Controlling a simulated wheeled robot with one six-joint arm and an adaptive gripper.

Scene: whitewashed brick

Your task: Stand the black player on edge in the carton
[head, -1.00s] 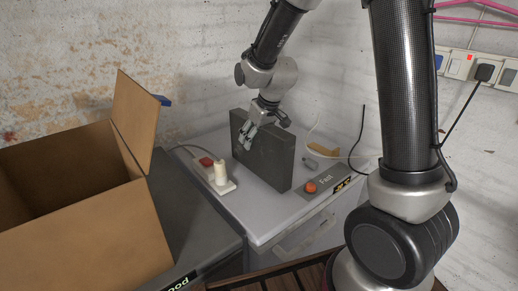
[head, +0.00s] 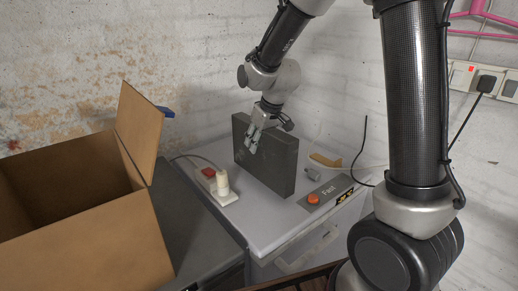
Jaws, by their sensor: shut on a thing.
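The black player (head: 268,158) is a flat dark box standing on edge above the light grey cabinet top. My gripper (head: 252,143) is shut on its upper edge, with fingers showing on the near face. I cannot tell whether its lower edge touches the cabinet top. The open cardboard carton (head: 92,245) stands at the left on a dark surface, with one flap raised on its right side. Its floor is hidden by the near wall.
A power strip (head: 222,190) with a plug and red switch lies left of the player. A box labelled "Fast" with an orange button (head: 314,199), a small grey item (head: 312,174) and a tan piece (head: 325,160) lie to the right. The raised flap (head: 139,130) stands between player and carton opening.

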